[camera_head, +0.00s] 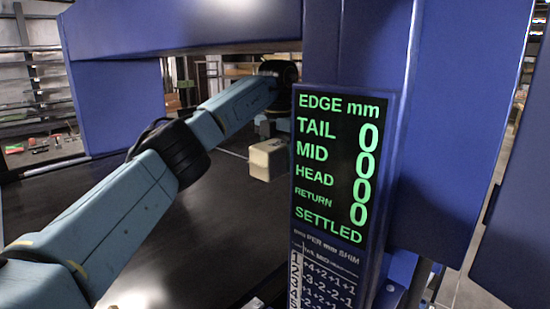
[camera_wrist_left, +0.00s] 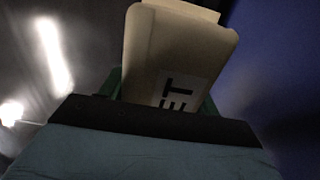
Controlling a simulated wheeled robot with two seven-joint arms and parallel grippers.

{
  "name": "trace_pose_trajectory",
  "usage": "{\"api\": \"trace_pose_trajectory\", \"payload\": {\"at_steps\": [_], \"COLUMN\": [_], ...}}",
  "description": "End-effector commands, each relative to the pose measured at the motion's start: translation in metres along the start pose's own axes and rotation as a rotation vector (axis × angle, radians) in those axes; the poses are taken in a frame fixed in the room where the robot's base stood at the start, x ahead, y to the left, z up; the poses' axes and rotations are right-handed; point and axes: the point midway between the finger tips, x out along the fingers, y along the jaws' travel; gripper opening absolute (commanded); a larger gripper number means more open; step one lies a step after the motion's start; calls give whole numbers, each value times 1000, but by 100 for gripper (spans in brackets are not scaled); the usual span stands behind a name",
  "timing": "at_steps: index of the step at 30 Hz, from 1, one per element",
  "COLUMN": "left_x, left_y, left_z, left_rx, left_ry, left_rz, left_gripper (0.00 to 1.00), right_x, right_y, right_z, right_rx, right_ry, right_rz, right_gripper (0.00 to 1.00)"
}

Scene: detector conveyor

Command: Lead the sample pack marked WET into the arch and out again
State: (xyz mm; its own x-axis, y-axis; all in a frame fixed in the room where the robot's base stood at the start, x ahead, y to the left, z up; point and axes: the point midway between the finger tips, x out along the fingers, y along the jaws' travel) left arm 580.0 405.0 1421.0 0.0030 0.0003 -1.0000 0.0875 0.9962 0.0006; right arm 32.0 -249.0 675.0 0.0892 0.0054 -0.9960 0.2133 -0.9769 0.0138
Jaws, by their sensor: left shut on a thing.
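The sample pack (camera_head: 267,160) is a tan block held over the dark belt, under the blue arch (camera_head: 112,110). In the left wrist view the pack (camera_wrist_left: 180,55) carries a white label with the letters "ET" showing; the rest of the label is hidden. My left gripper (camera_head: 270,130) is shut on the pack, and its fingers are partly hidden behind the display panel. In the left wrist view green finger parts (camera_wrist_left: 112,82) show on both sides of the pack. My right gripper is not in view.
A display panel (camera_head: 335,160) reads EDGE mm, with zeros by TAIL, MID, HEAD and RETURN, and SETTLED below. A shim table (camera_head: 325,275) is under it. The dark belt (camera_head: 190,235) is clear in front. A blue post (camera_head: 440,130) stands at right.

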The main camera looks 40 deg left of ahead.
Motion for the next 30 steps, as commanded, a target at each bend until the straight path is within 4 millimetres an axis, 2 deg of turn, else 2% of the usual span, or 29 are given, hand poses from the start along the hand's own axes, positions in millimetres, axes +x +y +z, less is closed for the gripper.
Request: {"api": "trace_pose_trajectory", "payload": {"at_steps": [11, 17, 30], "left_x": [1, 2, 0], "left_y": [1, 1, 1], "left_z": [-28, -57, -116], "left_rx": [0, -1, -1], "left_ry": [2, 2, 2], "left_rz": [2, 1, 0], "left_gripper": [24, 24, 24], "right_x": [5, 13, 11], "right_y": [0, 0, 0], "right_z": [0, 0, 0], "right_rx": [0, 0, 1], "right_ry": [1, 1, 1], "right_rz": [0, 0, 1], "right_gripper": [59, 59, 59]}}
